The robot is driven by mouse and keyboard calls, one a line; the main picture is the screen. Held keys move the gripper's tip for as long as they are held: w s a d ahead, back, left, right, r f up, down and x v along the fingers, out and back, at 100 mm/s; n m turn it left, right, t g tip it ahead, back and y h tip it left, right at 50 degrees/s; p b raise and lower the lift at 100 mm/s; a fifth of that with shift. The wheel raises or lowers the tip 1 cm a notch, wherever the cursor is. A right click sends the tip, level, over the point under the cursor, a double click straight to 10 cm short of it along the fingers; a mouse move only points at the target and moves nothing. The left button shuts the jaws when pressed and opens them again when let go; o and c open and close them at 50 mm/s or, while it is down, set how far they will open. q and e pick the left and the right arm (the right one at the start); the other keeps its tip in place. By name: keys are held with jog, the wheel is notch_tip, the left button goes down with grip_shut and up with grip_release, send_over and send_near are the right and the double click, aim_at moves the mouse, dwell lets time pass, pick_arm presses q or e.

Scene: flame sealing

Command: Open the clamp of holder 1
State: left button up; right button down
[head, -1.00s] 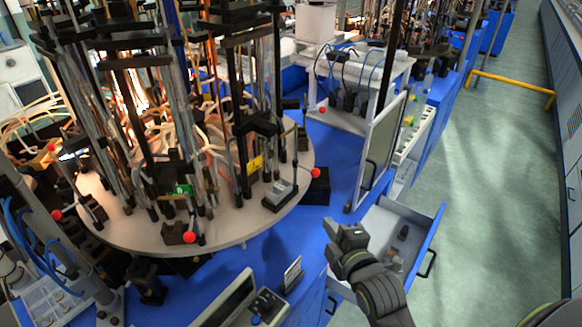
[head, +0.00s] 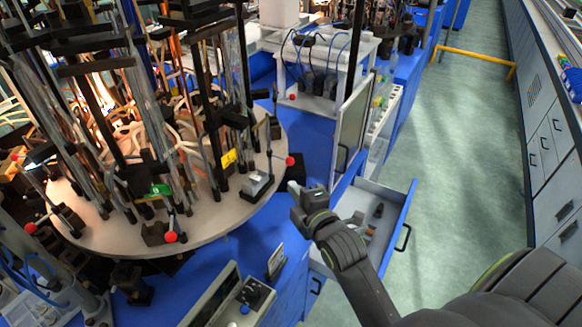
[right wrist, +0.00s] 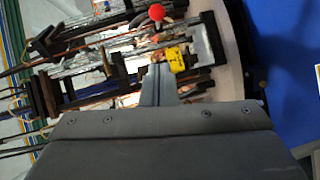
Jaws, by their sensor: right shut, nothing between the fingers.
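A round turntable (head: 215,222) carries several upright holders with dark clamps and glass tubes. A yellow tag (head: 228,158) and a green tag (head: 158,190) mark two holders; I cannot read which is holder 1. Red ball-ended levers stick out at the rim, one at the right (head: 290,160) and one at the front (head: 170,237). My right gripper (head: 294,188) is shut and empty, just off the turntable's right rim, below the right red ball. In the right wrist view its shut fingers (right wrist: 158,85) point toward a yellow tag (right wrist: 174,60) and a red ball (right wrist: 156,12). My left gripper is not seen.
An open drawer (head: 405,215) juts out below and right of my right gripper. A white cabinet with an upright door panel (head: 350,120) stands behind it. A control box (head: 212,300) sits at the front. The floor (head: 470,150) at the right is clear.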

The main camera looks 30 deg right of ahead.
jog(key=w+d+f+p, duration=0.1)
jog(key=w+d+p, duration=0.2)
jog(key=w, duration=0.5)
jog(key=shift+f, duration=0.25)
jog(key=shift+d, duration=0.1)
